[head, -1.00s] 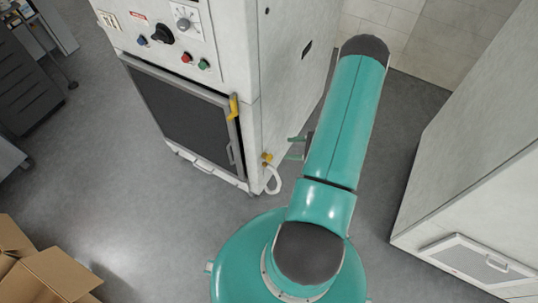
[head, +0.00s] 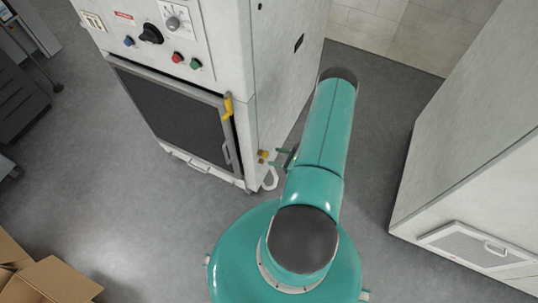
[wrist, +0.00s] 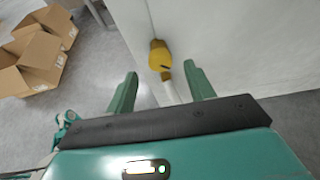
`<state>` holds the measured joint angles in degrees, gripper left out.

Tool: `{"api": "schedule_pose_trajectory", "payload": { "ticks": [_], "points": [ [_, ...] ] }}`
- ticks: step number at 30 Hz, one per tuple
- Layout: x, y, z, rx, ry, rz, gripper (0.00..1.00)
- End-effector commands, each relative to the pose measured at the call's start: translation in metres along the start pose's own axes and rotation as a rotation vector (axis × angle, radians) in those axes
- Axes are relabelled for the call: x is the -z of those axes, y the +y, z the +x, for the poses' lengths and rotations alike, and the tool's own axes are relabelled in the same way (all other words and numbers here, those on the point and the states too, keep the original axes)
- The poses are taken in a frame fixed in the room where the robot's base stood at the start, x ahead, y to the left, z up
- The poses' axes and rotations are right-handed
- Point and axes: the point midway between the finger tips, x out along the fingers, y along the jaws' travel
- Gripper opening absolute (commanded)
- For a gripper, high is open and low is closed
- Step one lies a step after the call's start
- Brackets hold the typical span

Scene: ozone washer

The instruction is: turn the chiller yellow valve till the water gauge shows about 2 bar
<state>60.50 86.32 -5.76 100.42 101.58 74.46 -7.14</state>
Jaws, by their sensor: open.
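The yellow valve (head: 263,155) sits low on the side wall of the white machine, near its front corner, with a white hose (head: 270,179) below it. In the wrist view the valve (wrist: 160,57) is ahead of my gripper (wrist: 160,72), roughly centred between the two green fingertips. The fingers are open and empty. They appear just short of the valve; contact cannot be told. In the head view my gripper (head: 281,158) is right beside the valve, partly hidden by my arm. I cannot make out a water gauge or its reading.
Another white cabinet (head: 455,150) stands at right. Cardboard boxes (head: 50,282) lie at lower left. Grey floor is open between them.

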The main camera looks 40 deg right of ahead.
Motion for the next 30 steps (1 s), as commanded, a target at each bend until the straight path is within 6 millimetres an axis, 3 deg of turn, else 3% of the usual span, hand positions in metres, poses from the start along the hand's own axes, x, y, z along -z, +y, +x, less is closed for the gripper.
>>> {"api": "schedule_pose_trajectory", "payload": {
  "ticks": [3, 7, 18, 25, 30],
  "points": [
    [0.0, 0.0, 0.022, -0.002, 0.001, -0.001, 0.53],
    [-0.001, 0.0, 0.038, -0.002, 0.0, -0.001, 0.53],
    [-0.001, -0.001, 0.045, 0.0, 0.001, 0.0, 0.53],
    [-0.001, -0.001, 0.045, 0.0, 0.001, 0.0, 0.09],
    [-0.001, -0.001, 0.045, -0.005, 0.0, 0.014, 0.09]
  ]
}}
